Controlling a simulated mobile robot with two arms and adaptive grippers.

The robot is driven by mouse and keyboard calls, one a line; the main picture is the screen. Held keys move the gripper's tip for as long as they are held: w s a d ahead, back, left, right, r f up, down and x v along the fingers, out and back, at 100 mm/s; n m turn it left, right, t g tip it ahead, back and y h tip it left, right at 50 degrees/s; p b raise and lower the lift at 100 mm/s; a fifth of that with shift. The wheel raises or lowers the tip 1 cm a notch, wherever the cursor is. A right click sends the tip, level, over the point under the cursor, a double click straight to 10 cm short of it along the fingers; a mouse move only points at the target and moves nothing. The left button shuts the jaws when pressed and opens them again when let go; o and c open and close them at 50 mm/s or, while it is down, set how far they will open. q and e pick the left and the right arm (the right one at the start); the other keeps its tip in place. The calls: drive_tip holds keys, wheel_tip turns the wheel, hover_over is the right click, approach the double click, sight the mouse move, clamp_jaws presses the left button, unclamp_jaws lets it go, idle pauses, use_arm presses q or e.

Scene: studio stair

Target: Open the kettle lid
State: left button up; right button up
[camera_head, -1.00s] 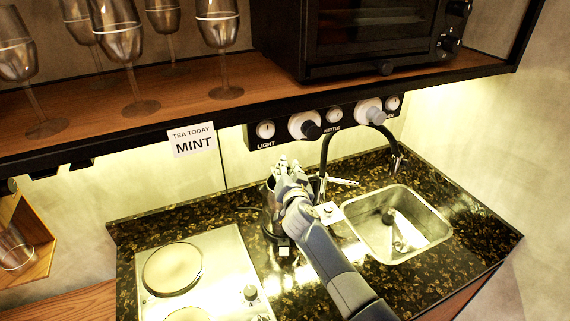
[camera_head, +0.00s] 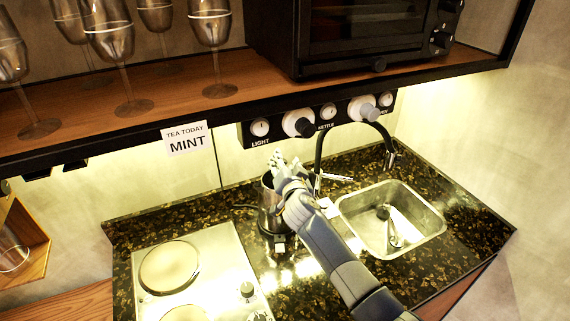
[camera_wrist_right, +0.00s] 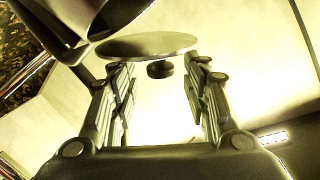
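The dark metal kettle (camera_head: 267,199) stands on the counter left of the sink in the head view, partly hidden by my right gripper (camera_head: 282,170). In the right wrist view the kettle body (camera_wrist_right: 83,14) is at the upper left, with a dark opening showing. The round lid (camera_wrist_right: 147,45) appears raised away from that opening, its black knob (camera_wrist_right: 160,70) toward my right gripper (camera_wrist_right: 160,95). The gripper's fingers are apart on either side of the knob, with gaps. My left gripper is not in view.
A two-plate hob (camera_head: 205,268) lies left of the kettle. A sink (camera_head: 425,222) with a black tap (camera_head: 322,150) is to its right. The shelf (camera_head: 200,90) with glasses and an oven (camera_head: 365,40) overhangs the back, with a knob panel (camera_head: 328,112) below.

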drive_tip(key=v, duration=1.2)
drive_tip(key=shift+a+f, duration=0.1)
